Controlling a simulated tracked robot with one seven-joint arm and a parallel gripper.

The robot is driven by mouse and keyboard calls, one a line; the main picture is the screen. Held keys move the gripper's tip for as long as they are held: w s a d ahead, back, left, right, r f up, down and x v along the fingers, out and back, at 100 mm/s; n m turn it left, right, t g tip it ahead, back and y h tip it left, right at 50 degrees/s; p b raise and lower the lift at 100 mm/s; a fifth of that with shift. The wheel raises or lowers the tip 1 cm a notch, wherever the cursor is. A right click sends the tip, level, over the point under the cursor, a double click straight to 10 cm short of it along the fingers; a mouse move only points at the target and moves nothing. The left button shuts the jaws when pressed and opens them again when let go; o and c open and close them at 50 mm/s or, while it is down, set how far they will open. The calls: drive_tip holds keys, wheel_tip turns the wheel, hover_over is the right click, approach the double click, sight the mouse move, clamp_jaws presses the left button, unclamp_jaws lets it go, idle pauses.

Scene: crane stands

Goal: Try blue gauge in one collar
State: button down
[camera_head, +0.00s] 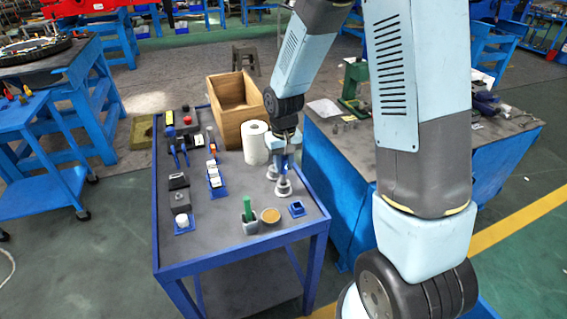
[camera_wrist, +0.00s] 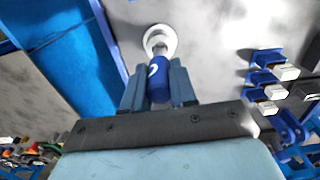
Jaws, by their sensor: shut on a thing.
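My gripper (camera_head: 284,163) is shut on the blue gauge (camera_wrist: 158,78), a short blue cylinder with a white mark and a grey metal tip. In the wrist view the gauge sits between the two fingers. Its tip overlaps a pale round collar stand (camera_wrist: 161,41); I cannot tell whether it is inside the collar or just above it.
A paper roll (camera_head: 255,143) and an open wooden box (camera_head: 236,108) stand behind my gripper. A green-handled item (camera_head: 248,209), a round tan dish (camera_head: 271,216) and a blue square holder (camera_head: 297,209) are near the front edge. Several small parts line the left side.

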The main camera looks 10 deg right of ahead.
sight(283, 158)
drive_tip(key=shift+f, duration=1.6)
idle(1.6)
drive_tip(key=shift+r, duration=0.1)
drive_tip(key=shift+r, duration=3.2)
